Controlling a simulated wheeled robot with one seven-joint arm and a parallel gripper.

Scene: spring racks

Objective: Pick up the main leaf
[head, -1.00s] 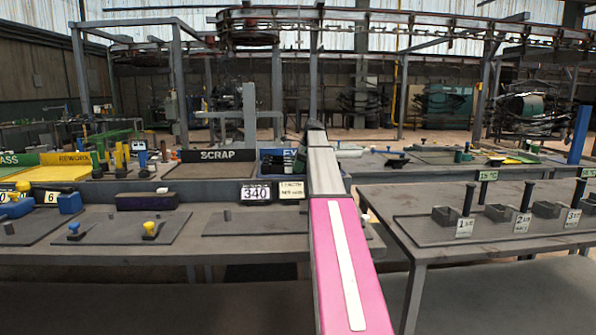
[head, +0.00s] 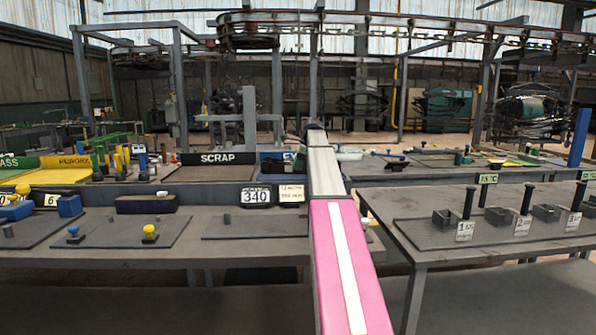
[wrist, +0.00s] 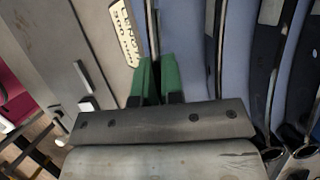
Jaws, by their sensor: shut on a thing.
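In the wrist view my gripper (wrist: 155,68) has two green fingers closed on a thin, long metal strip, seen edge-on. I take this strip for the main leaf (wrist: 152,32); it runs up out of the picture, and its lower part is hidden by the fingers and the gripper body. Several other dark curved leaves (wrist: 268,85), some with rolled eyes at the bottom, lie to the right on a blue surface (wrist: 187,40). In the head view my gripper and the held leaf are hidden or too small to make out behind my arm.
A label plate (wrist: 126,32) lies left of the fingers. In the head view there are a SCRAP tray (head: 218,172), a yellow REWORK tray (head: 64,177), a 340 display (head: 256,196), and a right-hand bench (head: 430,268) with black-handled blocks. The near left bench has bare room.

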